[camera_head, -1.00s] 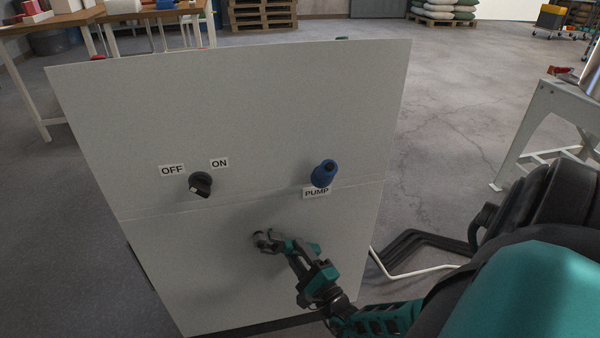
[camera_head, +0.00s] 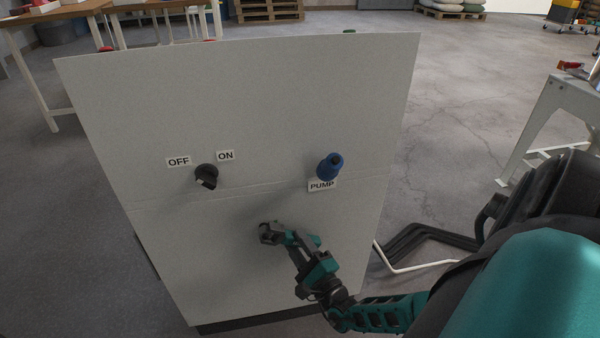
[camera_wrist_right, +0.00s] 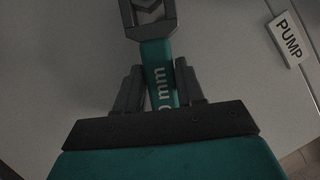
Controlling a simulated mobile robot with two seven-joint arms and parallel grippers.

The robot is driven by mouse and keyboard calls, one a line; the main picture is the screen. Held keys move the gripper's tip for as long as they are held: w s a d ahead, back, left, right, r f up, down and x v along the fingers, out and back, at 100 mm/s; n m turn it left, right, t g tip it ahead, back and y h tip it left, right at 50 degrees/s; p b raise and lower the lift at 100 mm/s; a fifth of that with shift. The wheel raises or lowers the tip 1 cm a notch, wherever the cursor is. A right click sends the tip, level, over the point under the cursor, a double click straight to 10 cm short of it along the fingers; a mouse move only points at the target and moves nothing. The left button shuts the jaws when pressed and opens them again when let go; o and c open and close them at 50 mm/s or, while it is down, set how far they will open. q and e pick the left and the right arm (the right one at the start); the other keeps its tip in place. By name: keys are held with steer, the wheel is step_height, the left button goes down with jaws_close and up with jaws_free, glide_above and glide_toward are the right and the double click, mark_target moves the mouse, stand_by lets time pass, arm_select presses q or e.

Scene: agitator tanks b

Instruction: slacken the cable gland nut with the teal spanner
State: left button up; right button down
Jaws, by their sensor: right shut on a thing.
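My right gripper (camera_head: 287,238) is shut on the teal spanner, in front of the lower part of the grey panel. In the right wrist view, the teal handle (camera_wrist_right: 156,60) with white lettering runs between the fingers (camera_wrist_right: 158,90). The spanner's grey head (camera_wrist_right: 148,22) points away at the top edge and is partly cut off. A grey faceted piece, apparently the cable gland nut (camera_wrist_right: 147,4), shows between its jaws. In the head view the spanner head (camera_head: 268,232) is at the panel and the nut cannot be told apart from it. My left gripper is out of view.
The panel (camera_head: 230,90) carries a black OFF/ON knob (camera_head: 206,177) and a blue PUMP fitting (camera_head: 329,166) above my right gripper. Black and white cables (camera_head: 410,250) run out at its lower right. A grey stand (camera_head: 555,110) is farther right.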

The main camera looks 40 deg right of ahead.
steer(key=shift+w+a+r, duration=0.3)
steer(key=shift+a+r, duration=0.05)
steer(key=shift+a, duration=0.1)
stand_by(0.6)
stand_by(0.5)
steer(key=n+p, duration=0.1)
steer(key=p, duration=0.1)
steer(key=r+n+p, duration=0.1)
steer(key=shift+s+d+r+n+g+y+p, duration=0.15)
steer(key=shift+d+r+n+g+y+p, duration=0.15)
steer(key=shift+y+p, duration=0.1)
steer(key=shift+f, duration=0.1)
stand_by(0.4)
steer(key=shift+s+d+r+n+g+p, duration=0.1)
steer(key=shift+r+n+g+p, duration=0.2)
steer(key=shift+r+n+p, duration=0.75)
steer(key=shift+f+n+y+p, duration=0.2)
steer(key=shift+n+y+p, duration=0.1)
steer(key=shift+p, duration=0.4)
